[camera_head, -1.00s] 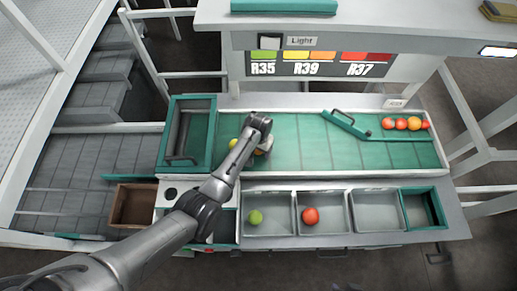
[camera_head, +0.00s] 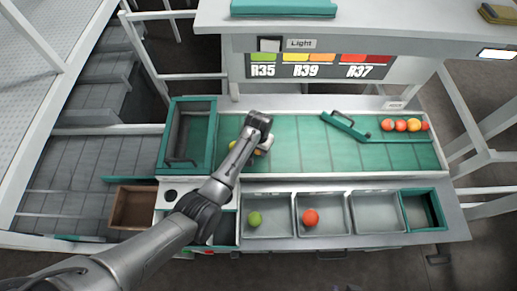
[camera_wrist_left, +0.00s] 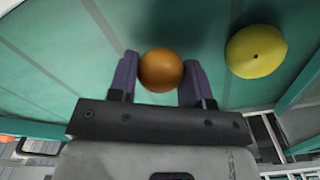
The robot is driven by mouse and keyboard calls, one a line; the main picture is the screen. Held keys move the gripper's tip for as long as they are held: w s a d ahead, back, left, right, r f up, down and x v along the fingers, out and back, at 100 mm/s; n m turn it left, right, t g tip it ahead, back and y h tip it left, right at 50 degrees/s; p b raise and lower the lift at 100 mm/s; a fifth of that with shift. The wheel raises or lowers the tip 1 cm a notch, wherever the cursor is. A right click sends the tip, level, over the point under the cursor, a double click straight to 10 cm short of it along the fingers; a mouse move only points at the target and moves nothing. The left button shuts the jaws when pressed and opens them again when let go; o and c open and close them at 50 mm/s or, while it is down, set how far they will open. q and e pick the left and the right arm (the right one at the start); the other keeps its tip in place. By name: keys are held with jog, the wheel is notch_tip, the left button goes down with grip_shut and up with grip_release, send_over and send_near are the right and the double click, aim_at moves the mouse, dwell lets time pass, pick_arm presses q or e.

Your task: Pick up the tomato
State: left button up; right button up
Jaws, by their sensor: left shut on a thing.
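An orange tomato (camera_wrist_left: 161,70) sits between the two purple fingers of my left gripper (camera_wrist_left: 160,78) in the left wrist view, with the fingers against its sides. The gripper is shut on it. In the head view my left gripper (camera_head: 262,148) is low over the left part of the green belt (camera_head: 310,150), and mostly hides the tomato. A yellow tomato (camera_wrist_left: 256,51) lies apart from the gripper, to its right in the wrist view. In the head view this yellow tomato (camera_head: 232,145) shows just left of the gripper. My right gripper is not in view.
Several red and orange tomatoes (camera_head: 401,125) lie at the belt's right end, behind a green diverter bar (camera_head: 345,126). Grey bins in front hold a green tomato (camera_head: 255,218) and a red tomato (camera_head: 310,217). A green-framed box (camera_head: 166,140) stands left of the gripper.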

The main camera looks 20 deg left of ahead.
pick_arm(q)
jog(key=r, duration=0.1)
jog(key=d+r, duration=0.1)
jog(key=r, duration=0.1)
jog(key=s+d+r, duration=0.2)
jog(key=d+r, duration=0.4)
jog(key=d, duration=0.4)
jog(key=shift+s+d+r, duration=0.2)
jog(key=shift+s+r, duration=0.05)
jog(key=shift+s, duration=0.05)
